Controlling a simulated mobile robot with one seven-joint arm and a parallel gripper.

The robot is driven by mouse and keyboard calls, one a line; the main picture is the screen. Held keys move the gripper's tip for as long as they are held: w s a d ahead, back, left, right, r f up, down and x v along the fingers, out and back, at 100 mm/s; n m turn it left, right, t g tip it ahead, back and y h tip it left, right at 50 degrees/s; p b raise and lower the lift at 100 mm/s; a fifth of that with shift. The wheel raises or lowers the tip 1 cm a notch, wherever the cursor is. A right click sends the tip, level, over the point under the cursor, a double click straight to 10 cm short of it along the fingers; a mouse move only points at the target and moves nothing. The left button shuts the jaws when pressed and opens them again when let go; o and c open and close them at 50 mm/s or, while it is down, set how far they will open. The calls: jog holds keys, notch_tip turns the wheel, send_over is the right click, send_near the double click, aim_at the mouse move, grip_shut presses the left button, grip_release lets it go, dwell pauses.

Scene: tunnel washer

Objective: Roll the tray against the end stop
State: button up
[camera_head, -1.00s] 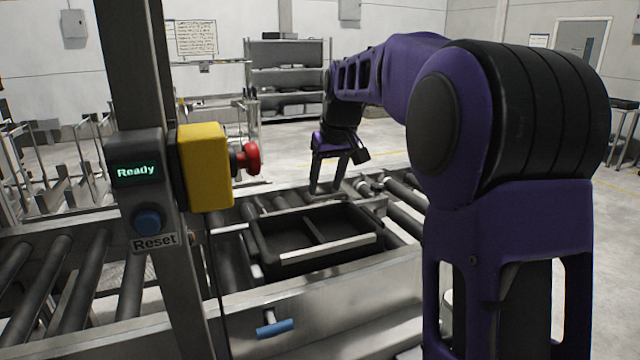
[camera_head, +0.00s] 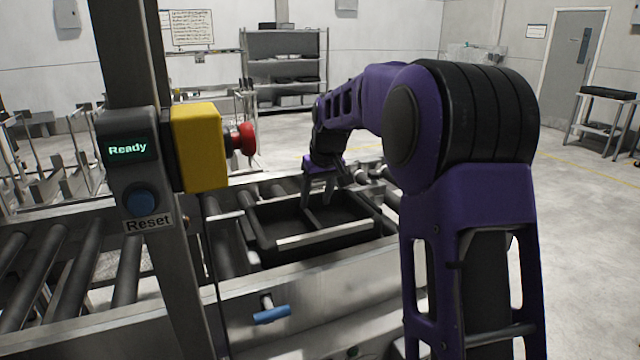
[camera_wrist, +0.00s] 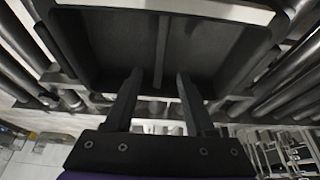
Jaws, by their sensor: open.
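The tray (camera_head: 352,234) is black and shallow, with a central divider and a pale strip along its near edge. It sits level on the roller conveyor, right of the post. My gripper (camera_head: 318,200) is low at the tray's far side. In the wrist view the tray (camera_wrist: 105,50) fills the top, and my open gripper (camera_wrist: 159,74) has its two fingers apart, one on each side of the divider's line. The fingers overlap the tray's wall in that view; I cannot tell whether they touch it. I cannot clearly make out the end stop.
A post carries a screen reading "Ready" (camera_head: 128,149), a blue Reset button (camera_head: 140,203) and a red stop button (camera_head: 240,139) on a yellow box. A blue handle (camera_head: 272,314) sticks out of the conveyor's near side. Bare rollers (camera_head: 85,275) lie to the left.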

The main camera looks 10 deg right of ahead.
aim_at(312, 217)
jog(key=x, duration=0.7)
jog(key=shift+w+f+b, duration=0.15)
jog(key=shift+f+b, duration=0.2)
jog(key=shift+f, duration=0.05)
grip_shut()
grip_release()
